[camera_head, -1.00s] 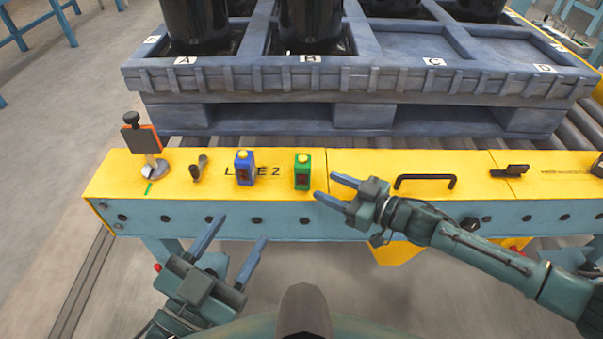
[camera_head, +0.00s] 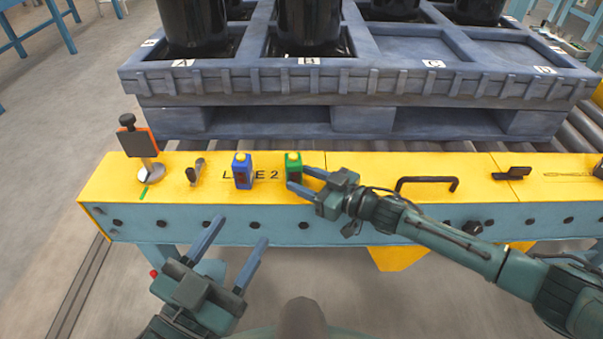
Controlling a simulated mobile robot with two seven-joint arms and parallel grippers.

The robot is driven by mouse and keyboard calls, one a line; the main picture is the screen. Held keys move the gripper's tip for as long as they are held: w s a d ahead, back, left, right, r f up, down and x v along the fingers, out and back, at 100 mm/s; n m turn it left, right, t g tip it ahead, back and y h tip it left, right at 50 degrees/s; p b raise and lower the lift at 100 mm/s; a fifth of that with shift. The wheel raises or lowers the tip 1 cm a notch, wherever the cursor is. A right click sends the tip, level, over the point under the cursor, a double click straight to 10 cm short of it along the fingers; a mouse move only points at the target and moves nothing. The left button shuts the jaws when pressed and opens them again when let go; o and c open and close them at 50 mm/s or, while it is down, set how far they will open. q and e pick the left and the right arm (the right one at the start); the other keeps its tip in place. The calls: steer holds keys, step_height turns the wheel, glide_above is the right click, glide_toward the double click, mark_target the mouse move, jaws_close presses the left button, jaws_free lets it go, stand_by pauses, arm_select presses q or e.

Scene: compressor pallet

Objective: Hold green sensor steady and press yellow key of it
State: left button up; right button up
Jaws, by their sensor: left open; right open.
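The green sensor (camera_head: 292,168) stands upright on the yellow top of the rail, with a yellow key (camera_head: 293,155) on its top. My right gripper (camera_head: 298,179) comes in from the right, open, with its fingertips at the sensor's right side and front. The near finger covers the sensor's lower front, and I cannot tell whether the fingers touch it. My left gripper (camera_head: 238,234) is open and empty, below and in front of the rail's near edge, away from the sensor.
A blue sensor (camera_head: 242,171) with a yellow top stands just left of the green one. Further left are a small dark tool (camera_head: 195,171) and an orange plate on a stand (camera_head: 138,143). A black handle (camera_head: 427,184) lies to the right. A blue pallet (camera_head: 350,88) stands behind.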

jaws_close()
steer(key=c, duration=0.9)
jaws_free()
steer(key=o, duration=1.6)
